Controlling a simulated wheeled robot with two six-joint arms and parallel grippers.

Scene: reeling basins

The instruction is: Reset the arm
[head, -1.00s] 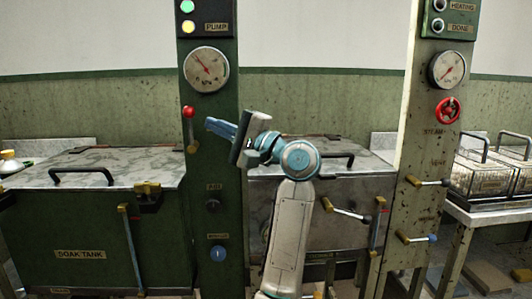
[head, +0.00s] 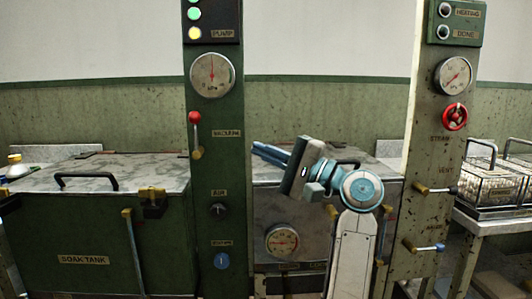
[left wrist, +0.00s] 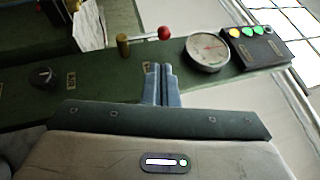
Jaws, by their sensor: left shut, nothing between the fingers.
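My left gripper (head: 258,148) is shut and empty. It is raised just right of the green control column (head: 231,180), its blue fingers pointing left and slightly up. Its arm comes up from the bottom of the head view. The closed fingers (left wrist: 159,70) also show in the left wrist view, in front of the column. The red-knobbed vacuum lever (head: 195,135) is on that column, left of the fingertips and apart from them, with the red knob up. My right gripper is not in view.
The closed soak tank (head: 85,235) stands left of the column. A second metal-lidded tank (head: 275,215) is behind my arm. The right column (head: 440,150) has a gauge, a red valve wheel (head: 455,117) and levers. Wire baskets (head: 497,187) stand on a table at far right.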

